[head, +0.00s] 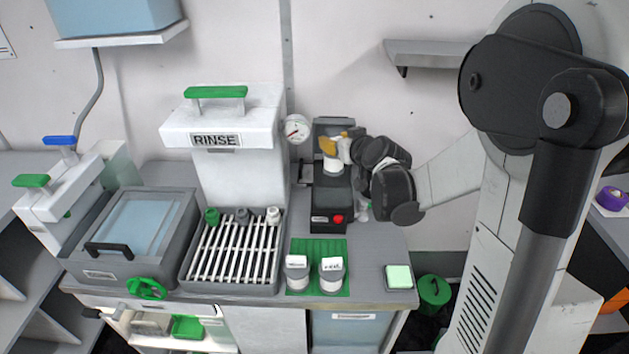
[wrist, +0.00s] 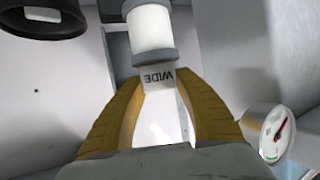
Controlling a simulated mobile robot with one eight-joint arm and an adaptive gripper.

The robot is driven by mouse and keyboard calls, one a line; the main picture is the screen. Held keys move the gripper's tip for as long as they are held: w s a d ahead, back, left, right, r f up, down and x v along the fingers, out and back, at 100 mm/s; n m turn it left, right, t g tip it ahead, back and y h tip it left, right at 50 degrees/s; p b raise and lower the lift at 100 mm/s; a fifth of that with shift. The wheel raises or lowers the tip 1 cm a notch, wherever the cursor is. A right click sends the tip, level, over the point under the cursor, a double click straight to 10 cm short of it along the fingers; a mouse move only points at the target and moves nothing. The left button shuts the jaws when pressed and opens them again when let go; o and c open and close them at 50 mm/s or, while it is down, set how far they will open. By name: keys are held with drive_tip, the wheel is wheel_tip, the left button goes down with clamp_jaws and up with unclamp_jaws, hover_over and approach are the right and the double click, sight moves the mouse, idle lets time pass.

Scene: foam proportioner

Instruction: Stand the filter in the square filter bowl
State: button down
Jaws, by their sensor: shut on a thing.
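My gripper (head: 331,146) has yellow fingers, which also show in the wrist view (wrist: 160,95). It is shut on the filter (wrist: 151,28), a white cylinder with grey end bands and a tag reading "WIDE". In the head view the filter (head: 333,165) shows as a short white piece under the fingers, above or at the dark unit (head: 329,205) with a red button. Whether it touches that unit is unclear. I cannot make out a square filter bowl for certain; the filter's far end is cut off in the wrist view.
A round gauge (head: 297,129) stands close left of the gripper. The white RINSE housing (head: 239,165) and a slatted rack (head: 230,253) are further left. Two labelled jars (head: 297,271) (head: 331,274) stand on a green mat (head: 319,248) in front. The counter right of them is mostly clear.

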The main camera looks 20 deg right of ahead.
sight(338, 171)
wheel_tip(338, 171, down, 6)
drive_tip(key=shift+s+f+b, duration=0.15)
drive_tip(key=shift+b, duration=1.05)
drive_tip(key=shift+f+b, duration=0.55)
drive_tip(key=shift+f, duration=0.8)
drive_tip(key=shift+f, duration=0.1)
drive_tip(key=shift+f+b, duration=0.3)
drive_tip(key=shift+b, duration=0.1)
drive_tip(key=c, duration=0.9)
unclamp_jaws()
drive_tip(key=shift+r, duration=0.1)
